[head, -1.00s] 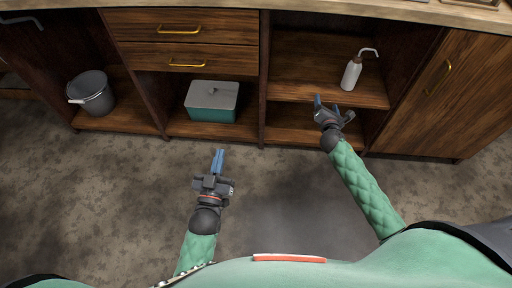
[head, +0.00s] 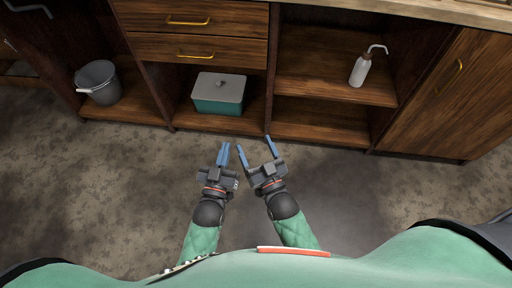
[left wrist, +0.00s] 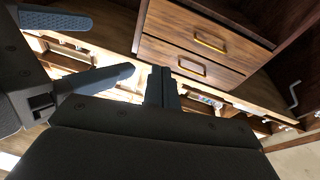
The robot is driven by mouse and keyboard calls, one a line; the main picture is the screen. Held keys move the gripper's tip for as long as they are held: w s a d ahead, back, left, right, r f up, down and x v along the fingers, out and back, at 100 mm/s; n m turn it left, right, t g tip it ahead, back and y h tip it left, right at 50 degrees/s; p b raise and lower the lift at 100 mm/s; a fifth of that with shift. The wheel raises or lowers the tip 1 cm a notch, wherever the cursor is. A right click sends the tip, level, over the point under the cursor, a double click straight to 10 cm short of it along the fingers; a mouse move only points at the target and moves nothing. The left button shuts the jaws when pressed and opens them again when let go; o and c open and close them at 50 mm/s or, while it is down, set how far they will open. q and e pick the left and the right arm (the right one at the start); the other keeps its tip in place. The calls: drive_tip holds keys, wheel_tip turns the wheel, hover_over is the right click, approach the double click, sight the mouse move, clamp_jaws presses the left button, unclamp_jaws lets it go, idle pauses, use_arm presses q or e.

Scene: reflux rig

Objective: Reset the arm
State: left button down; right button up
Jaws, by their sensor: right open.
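My left gripper (head: 224,146) is low in front of the cabinet, with its two blue fingers together and nothing seen between them. Its closed fingers also show in the left wrist view (left wrist: 161,72). My right gripper (head: 254,143) is just right of it, with its blue fingers spread apart and empty. In the left wrist view the spread fingers of my right gripper (left wrist: 100,48) enter from the left. Both grippers are over the floor and point toward the cabinet. They are close together; I cannot tell whether they touch.
A white wash bottle (head: 359,70) stands on the right shelf. A teal box with a grey lid (head: 218,95) sits in the middle compartment. A grey bucket (head: 99,83) stands at the left. Drawers (head: 196,45) are shut. The floor (head: 370,200) at right is clear.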

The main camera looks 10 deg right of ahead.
use_arm(q)
drive_tip(key=shift+r, duration=0.1)
use_arm(e)
drive_tip(key=shift+r, duration=0.1)
use_arm(q)
drive_tip(key=s+a+r+g+y+p, duration=0.2)
drive_tip(key=s+a+r+g+p, duration=0.2)
drive_tip(key=p, duration=0.7)
drive_tip(key=s+a+r+g+y+p, duration=0.2)
drive_tip(key=s+a+r+g+p, duration=0.3)
drive_tip(key=s+r+g+p, duration=0.3)
drive_tip(key=s+g+p, duration=0.3)
drive_tip(key=s+g, duration=0.2)
drive_tip(key=s, duration=0.1)
drive_tip(key=shift+a+y, duration=0.15)
drive_tip(key=shift+y, duration=0.15)
use_arm(e)
drive_tip(key=s+d+r+g+h, duration=0.2)
drive_tip(key=s+d+r+g, duration=0.2)
drive_tip(key=s+r+g, duration=0.2)
drive_tip(key=s+d+r+g+h, duration=0.2)
drive_tip(key=s+d+r+g, duration=0.3)
drive_tip(key=s+g, duration=0.6)
drive_tip(key=shift+s+d+r+h, duration=0.15)
drive_tip(key=shift+s+r+h, duration=0.2)
drive_tip(key=shift+s, duration=0.2)
